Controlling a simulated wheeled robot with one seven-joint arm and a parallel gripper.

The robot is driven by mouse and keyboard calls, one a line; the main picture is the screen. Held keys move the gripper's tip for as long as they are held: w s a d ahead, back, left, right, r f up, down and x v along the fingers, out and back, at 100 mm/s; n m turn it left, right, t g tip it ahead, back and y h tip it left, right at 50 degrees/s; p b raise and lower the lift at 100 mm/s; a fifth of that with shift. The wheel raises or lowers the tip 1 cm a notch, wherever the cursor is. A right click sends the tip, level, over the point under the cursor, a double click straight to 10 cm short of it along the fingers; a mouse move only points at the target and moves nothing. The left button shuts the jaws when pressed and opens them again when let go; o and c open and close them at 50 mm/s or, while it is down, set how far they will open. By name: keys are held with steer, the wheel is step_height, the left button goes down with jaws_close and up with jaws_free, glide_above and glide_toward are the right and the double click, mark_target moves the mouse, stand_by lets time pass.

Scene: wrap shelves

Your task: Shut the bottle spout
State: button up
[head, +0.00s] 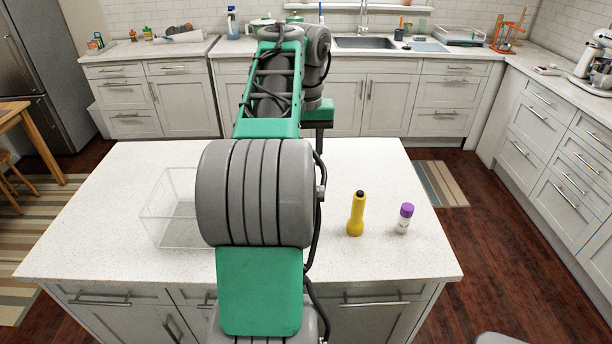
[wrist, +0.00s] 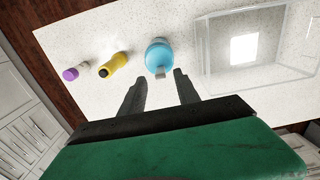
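A round blue bottle (wrist: 157,52) stands on the white countertop in the wrist view. A small grey piece, which looks like its spout (wrist: 160,73), shows on the side facing my gripper; whether it is open or shut is too small to tell. My gripper (wrist: 160,78) is open, with its two dark fingers apart and nothing between them that I can see it holding. The bottle appears just beyond the fingertips, in line with the gap; contact is not visible. In the head view my arm hides the bottle.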

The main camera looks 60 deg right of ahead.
step_height(320, 180, down, 4)
steer(key=shift+r+b, duration=0.25)
steer(key=shift+b, duration=0.75)
steer(key=shift+r, duration=0.1)
jaws_close()
